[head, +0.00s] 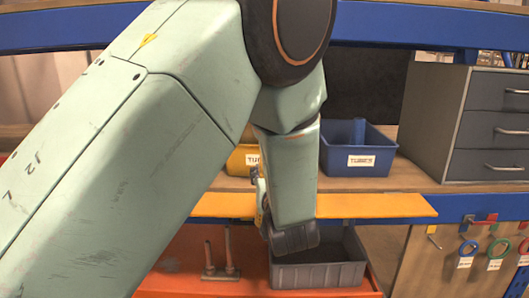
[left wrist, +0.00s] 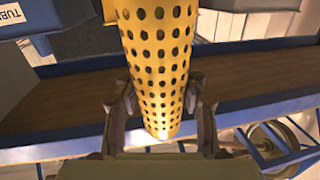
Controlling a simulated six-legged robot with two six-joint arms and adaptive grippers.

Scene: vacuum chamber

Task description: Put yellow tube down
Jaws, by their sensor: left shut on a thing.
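The yellow tube (left wrist: 158,55) is perforated with rows of dark holes and runs from the top of the left wrist view down between the fingers. My left gripper (left wrist: 161,100) is shut on it, one finger on each side. In the head view my green left arm comes in from the left and hides most of the gripper and tube. A yellow bin (head: 240,160) labelled for tubes is partly behind my arm. A blue bin (head: 358,150) with a "TUBES" label stands right of it on the wooden shelf (head: 375,184). My right gripper is not in view.
A grey bin (head: 322,268) stands below the shelf on an orange surface (head: 225,288), beside a small stand with upright pegs (head: 220,262). A grey drawer cabinet (head: 480,120) is at the right. Coloured rings (head: 497,249) hang on a board at the lower right.

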